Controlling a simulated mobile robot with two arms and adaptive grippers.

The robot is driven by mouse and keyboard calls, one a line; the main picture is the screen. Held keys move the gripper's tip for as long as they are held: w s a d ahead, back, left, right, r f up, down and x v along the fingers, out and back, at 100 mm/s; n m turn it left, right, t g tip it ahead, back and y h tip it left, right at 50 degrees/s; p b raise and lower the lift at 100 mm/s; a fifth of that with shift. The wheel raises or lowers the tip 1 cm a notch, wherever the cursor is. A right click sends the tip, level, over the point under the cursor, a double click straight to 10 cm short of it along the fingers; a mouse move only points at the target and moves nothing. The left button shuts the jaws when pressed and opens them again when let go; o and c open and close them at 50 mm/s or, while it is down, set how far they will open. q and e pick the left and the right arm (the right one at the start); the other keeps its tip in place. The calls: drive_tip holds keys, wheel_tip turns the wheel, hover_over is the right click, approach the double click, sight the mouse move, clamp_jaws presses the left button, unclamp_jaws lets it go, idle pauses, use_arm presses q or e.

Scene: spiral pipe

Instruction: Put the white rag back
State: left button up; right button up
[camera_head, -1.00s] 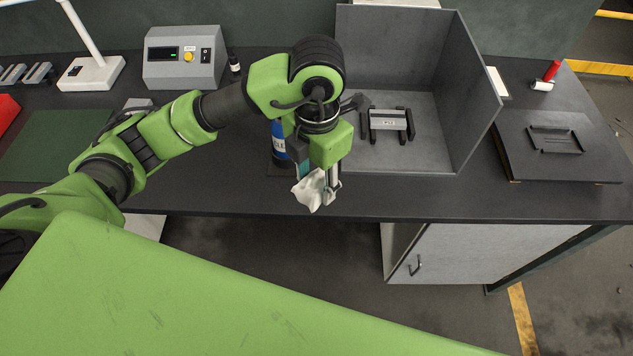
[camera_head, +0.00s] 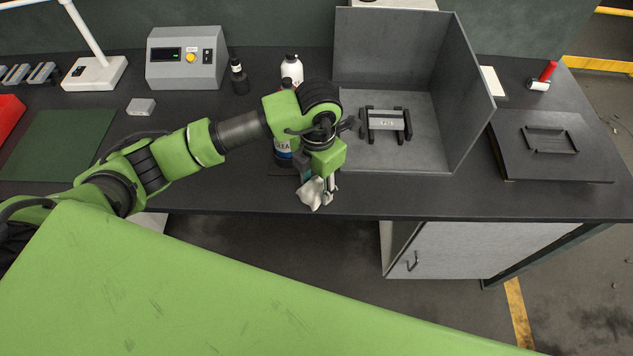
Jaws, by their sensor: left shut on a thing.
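The white rag (camera_head: 312,193) is a crumpled cloth near the front edge of the dark bench, in the middle of the head view. My left gripper (camera_head: 320,186) points down and is shut on the rag, which bunches out below and to the left of the fingers. I cannot tell whether the rag touches the bench top. My right gripper is not in view.
A blue-labelled bottle (camera_head: 283,150) stands just behind my gripper, partly hidden by my arm. A white bottle (camera_head: 291,70) stands farther back. A grey open box (camera_head: 408,100) holding a fixture stands to the right. The bench's front edge (camera_head: 450,216) is close.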

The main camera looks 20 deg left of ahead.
sight(317, 183)
use_arm(q)
drive_tip(key=o, duration=0.6)
drive_tip(key=shift+f, duration=0.2)
drive_tip(key=o, duration=0.5)
drive_tip(key=shift+r, duration=0.15)
drive_tip(key=shift+r, duration=0.6)
wheel_tip(317, 183, up, 11)
drive_tip(key=shift+d+b, duration=0.1)
drive_tip(key=shift+b, duration=1.15)
